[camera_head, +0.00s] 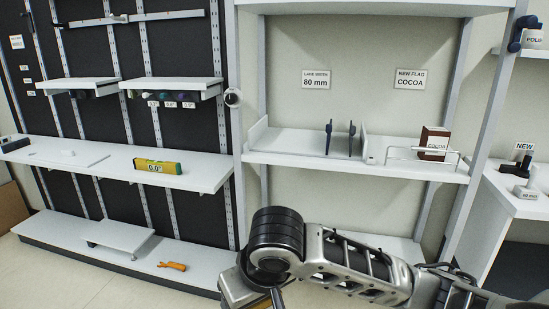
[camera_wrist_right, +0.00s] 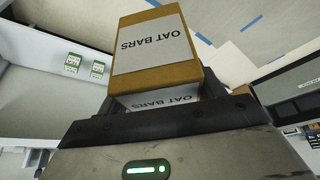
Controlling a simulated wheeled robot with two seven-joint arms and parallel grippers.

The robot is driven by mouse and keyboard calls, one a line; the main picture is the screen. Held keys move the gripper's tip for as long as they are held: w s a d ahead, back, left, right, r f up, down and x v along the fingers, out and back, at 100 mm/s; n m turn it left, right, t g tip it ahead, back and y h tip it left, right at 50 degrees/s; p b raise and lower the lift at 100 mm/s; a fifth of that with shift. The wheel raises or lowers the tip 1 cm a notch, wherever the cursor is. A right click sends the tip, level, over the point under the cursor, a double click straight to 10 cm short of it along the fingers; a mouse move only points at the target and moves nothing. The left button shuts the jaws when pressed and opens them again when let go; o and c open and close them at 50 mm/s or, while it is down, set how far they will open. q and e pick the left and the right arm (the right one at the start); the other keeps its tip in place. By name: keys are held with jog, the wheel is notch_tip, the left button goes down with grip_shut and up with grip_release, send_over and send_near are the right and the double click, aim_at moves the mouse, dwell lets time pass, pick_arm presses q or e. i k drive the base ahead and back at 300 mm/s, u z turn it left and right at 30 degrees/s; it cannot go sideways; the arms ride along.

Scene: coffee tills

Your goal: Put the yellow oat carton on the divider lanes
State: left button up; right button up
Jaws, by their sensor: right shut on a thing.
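A yellow-brown carton with a white label reading OAT BARS (camera_wrist_right: 153,70) is between the fingers of my right gripper (camera_wrist_right: 172,102) in the right wrist view. The gripper is shut on it. In the head view my right arm reaches in from the right, its hand cut off at the bottom edge. The divider lanes are on the white middle shelf (camera_head: 285,141) in the head view, with two dark blue upright dividers (camera_head: 328,139) (camera_head: 351,139) and bare shelf left of them. My right arm is below and in front of this shelf. My left gripper is not in view.
A brown COCOA box (camera_head: 434,140) stands behind a wire rail (camera_head: 405,153) at the shelf's right end. A green-yellow level (camera_head: 158,166) lies on the left shelf. An orange tool (camera_head: 172,266) lies on the low shelf. Two small green-white boxes (camera_wrist_right: 73,63) (camera_wrist_right: 97,69) show in the wrist view.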

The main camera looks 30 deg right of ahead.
aim_at(270, 140)
jog(key=u, duration=0.25)
jog(key=i, duration=0.95)
jog(key=z, duration=0.15)
